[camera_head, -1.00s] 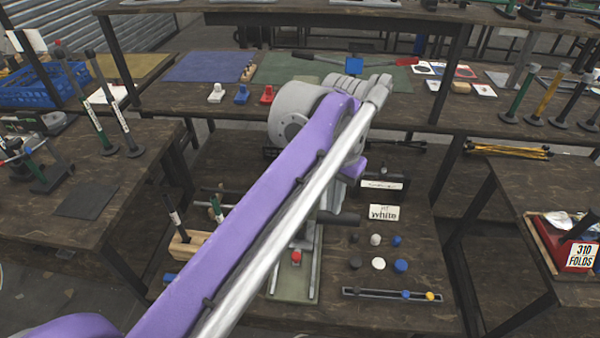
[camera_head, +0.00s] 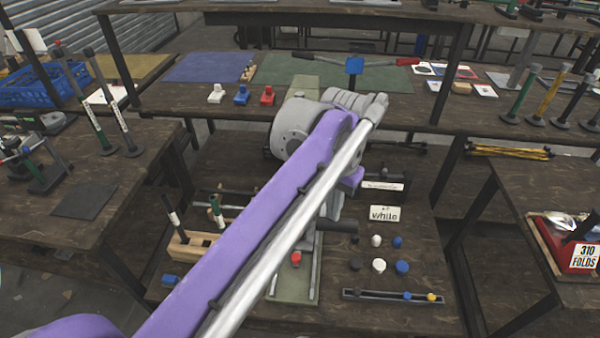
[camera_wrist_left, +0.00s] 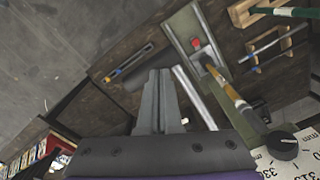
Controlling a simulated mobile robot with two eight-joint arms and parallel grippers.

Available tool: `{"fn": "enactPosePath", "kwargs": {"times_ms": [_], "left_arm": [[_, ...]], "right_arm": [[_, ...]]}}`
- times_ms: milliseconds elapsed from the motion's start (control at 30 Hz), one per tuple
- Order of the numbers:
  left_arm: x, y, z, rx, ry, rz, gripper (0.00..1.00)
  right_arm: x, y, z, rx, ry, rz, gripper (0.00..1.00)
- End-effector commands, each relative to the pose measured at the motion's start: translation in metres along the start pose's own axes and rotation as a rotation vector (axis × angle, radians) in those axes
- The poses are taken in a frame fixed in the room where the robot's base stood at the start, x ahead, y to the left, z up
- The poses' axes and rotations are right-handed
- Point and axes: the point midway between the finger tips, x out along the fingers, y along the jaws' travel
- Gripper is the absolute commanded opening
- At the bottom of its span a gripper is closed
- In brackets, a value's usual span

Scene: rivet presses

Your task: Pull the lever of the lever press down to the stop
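The lever press stands on a green base plate (camera_head: 298,288) on the middle table. Its base and a red part (camera_head: 296,258) show left of my arm's end; the wrist view shows the red part too (camera_wrist_left: 196,43). My purple left arm hides most of the press in the head view. The dark lever grip (camera_head: 343,226) lies level just below my left gripper (camera_head: 334,208). In the wrist view the grip (camera_wrist_left: 140,78) crosses beyond the fingertips, by a silver rod (camera_wrist_left: 194,97). The left gripper's fingers (camera_wrist_left: 160,76) are together, at the grip. Contact is hard to judge. My right gripper is out of view.
A card reading "white" (camera_head: 384,214) stands right of the press. Several black, white and blue knobs (camera_head: 379,265) and a dark tray (camera_head: 370,295) lie in front of it. A wooden holder (camera_head: 190,243) with upright tools stands left. Side tables flank the middle table.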

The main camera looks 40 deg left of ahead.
Motion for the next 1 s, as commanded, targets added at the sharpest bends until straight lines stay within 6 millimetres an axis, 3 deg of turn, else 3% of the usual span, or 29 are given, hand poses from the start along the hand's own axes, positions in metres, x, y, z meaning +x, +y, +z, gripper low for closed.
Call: {"fn": "enactPosePath", "kwargs": {"times_ms": [633,1000], "left_arm": [[0.03,-0.004,-0.007,-0.001,0.0,0.0,0.0],[0.032,-0.004,-0.008,0.0,0.0,0.0,0.0]], "right_arm": [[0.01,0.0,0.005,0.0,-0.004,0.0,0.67],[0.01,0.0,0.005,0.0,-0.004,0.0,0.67]]}}
